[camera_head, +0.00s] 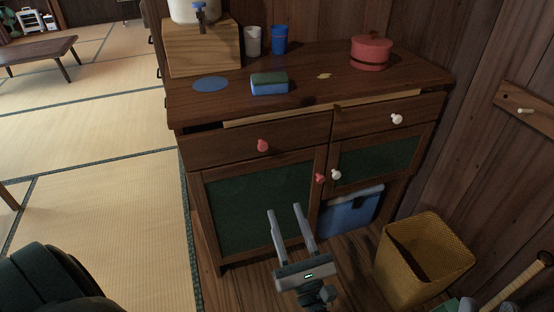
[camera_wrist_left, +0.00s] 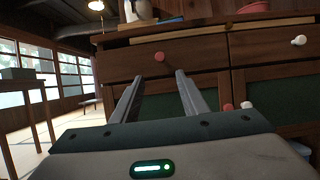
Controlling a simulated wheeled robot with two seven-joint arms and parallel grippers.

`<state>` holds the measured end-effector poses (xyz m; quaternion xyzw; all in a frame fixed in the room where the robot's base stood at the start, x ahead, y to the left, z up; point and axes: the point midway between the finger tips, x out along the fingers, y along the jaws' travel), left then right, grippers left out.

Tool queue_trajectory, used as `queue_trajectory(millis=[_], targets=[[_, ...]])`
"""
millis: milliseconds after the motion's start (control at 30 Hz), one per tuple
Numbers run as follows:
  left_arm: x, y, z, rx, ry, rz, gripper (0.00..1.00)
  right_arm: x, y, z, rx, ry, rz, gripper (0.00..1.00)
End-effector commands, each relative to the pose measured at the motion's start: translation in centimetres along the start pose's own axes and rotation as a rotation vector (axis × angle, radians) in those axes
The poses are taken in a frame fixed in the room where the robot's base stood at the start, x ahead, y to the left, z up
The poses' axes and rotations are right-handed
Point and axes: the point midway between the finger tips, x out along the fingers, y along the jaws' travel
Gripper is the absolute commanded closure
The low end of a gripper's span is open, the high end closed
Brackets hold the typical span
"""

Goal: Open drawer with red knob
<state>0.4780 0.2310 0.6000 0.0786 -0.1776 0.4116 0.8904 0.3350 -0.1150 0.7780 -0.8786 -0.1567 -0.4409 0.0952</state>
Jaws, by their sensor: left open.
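The drawer with the red knob (camera_head: 229,144) is the upper left drawer of a dark wooden cabinet and looks closed. Its red knob (camera_head: 263,146) is in the middle of its front. In the left wrist view the red knob (camera_wrist_left: 159,57) shows beyond and between my fingertips. My left gripper (camera_head: 284,208) is open and empty, in front of the cabinet and lower than the knob in the head view. It does not touch the knob. My right gripper is not in view.
The right drawer has a white knob (camera_head: 397,119). Lower doors have another red knob (camera_head: 320,178) and a white knob (camera_head: 336,174). A sponge (camera_head: 269,83), red pot (camera_head: 371,52) and cups stand on top. A yellow basket (camera_head: 422,259) stands right. Tatami floor at left is mostly clear.

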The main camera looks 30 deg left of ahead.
Motion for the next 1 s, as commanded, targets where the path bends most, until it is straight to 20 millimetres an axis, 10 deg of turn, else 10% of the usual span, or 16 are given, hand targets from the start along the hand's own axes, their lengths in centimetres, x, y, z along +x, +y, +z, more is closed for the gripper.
queue_trajectory(millis=[467,1000], targets=[[0.9,0.0,0.1,0.004,-0.001,-0.001,0.60,0.0,0.0,0.1,0.001,-0.008,0.000,0.69],[9.3,-0.1,0.2,0.005,-0.005,-0.002,0.60,-0.2,-0.3,0.8,0.008,-0.052,0.002,0.69]])
